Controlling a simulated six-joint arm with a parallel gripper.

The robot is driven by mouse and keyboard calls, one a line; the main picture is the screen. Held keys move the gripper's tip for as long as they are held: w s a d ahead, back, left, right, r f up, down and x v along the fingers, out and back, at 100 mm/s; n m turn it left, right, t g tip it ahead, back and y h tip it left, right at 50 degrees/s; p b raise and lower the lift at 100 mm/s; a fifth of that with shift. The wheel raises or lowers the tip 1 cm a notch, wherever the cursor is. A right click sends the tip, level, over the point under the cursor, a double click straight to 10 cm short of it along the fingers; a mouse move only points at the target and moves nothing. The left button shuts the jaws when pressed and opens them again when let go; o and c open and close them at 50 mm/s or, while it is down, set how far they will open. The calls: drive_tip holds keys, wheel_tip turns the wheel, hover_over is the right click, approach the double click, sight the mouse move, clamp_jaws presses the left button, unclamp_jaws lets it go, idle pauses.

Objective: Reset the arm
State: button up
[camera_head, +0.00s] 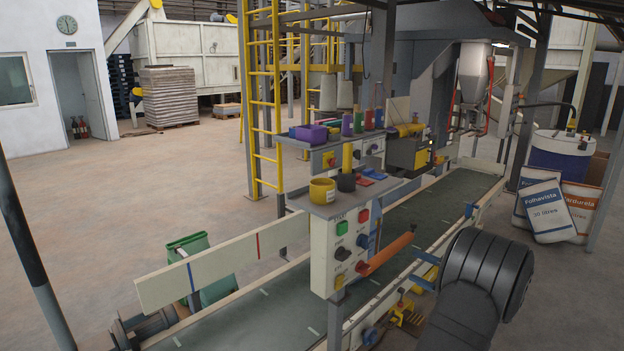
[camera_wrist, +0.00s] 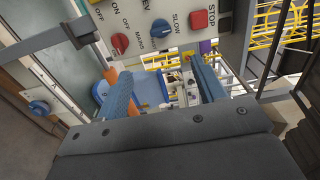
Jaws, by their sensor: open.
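My gripper (camera_wrist: 158,72) is open in the wrist view, its two blue fingers apart with nothing held between them. It faces the lower part of a pale control panel (camera_wrist: 148,12). In the head view my black arm rises at the lower right. Two blue bars that look like my fingers (camera_head: 415,271) show at its left, right of the panel (camera_head: 325,262). The rest of the gripper is hidden behind the arm.
An orange bar (camera_head: 388,254) sticks out from the panel toward my arm. A shelf above holds a yellow cup (camera_head: 322,191) and other small things. The conveyor belt (camera_head: 280,313) runs beneath. Filled sacks (camera_head: 549,211) stand at the right. Open floor lies at the left.

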sight(368, 243)
drive_tip(key=x, duration=1.7)
drive_tip(key=shift+w+a+f, duration=0.1)
drive_tip(key=shift+w, duration=0.05)
drive_tip(key=shift+m, duration=0.6)
drive_tip(key=m, duration=0.7)
drive_tip(key=shift+m, duration=0.4)
drive_tip(key=m, duration=0.3)
drive_tip(key=shift+m, duration=0.4)
drive_tip(key=shift+d+r+m, duration=0.1)
drive_tip(key=shift+m, duration=1.05)
drive_tip(key=shift+d+r+m, duration=0.1)
drive_tip(key=shift+m, duration=1.05)
